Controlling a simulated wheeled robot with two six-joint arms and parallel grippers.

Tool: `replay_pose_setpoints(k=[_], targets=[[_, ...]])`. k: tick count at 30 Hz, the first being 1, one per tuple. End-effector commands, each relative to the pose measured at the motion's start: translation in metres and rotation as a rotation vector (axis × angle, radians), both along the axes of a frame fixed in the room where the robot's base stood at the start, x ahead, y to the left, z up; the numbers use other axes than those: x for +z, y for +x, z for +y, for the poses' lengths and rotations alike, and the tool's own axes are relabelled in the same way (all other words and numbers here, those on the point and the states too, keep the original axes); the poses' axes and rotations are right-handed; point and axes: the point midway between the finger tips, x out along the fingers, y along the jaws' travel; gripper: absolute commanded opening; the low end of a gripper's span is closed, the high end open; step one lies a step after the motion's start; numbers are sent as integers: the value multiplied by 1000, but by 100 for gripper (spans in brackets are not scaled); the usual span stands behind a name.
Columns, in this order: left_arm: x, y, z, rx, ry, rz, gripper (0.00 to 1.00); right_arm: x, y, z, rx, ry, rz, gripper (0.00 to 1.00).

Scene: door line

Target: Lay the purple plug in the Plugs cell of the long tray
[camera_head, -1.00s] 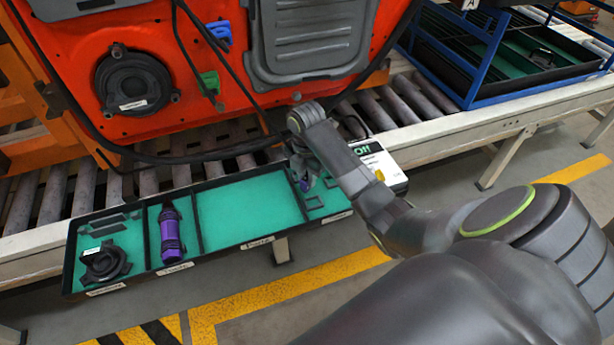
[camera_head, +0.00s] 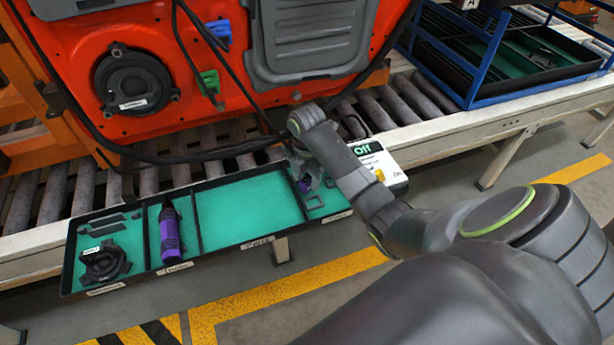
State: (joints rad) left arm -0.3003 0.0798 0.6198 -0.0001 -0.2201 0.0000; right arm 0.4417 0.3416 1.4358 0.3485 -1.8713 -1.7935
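The long black tray (camera_head: 225,249) with a green floor lies along the front of the roller conveyor. A small purple piece, apparently the purple plug (camera_head: 304,185), shows at the tray's right-end cell, partly hidden by my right gripper (camera_head: 307,178). The gripper points down over that cell, its fingers small and partly covered by its own wrist. I cannot tell whether they are closed on the plug or whether it touches the floor. The cell labels are too small to read surely. My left gripper is not in view.
A black speaker (camera_head: 105,262) and a purple-black cylindrical tool (camera_head: 170,233) occupy the left cells; the wide middle cell (camera_head: 248,208) is empty. A white-green box (camera_head: 381,165) stands right of the tray. An orange-red door with hanging black cables (camera_head: 210,157) rises behind.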

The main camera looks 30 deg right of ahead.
Motion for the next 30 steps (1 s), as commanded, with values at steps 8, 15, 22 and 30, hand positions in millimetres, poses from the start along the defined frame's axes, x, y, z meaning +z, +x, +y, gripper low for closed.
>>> replay_pose_setpoints(k=[8,15,22,30], targets=[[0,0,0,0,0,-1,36,1,0,0,0,0,0,46],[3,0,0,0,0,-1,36,27,1,0,1,-1,-3,46],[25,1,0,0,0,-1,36,77,0,0,0,-1,2,46],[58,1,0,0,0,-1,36,109,0,0,0,0,0,46]])
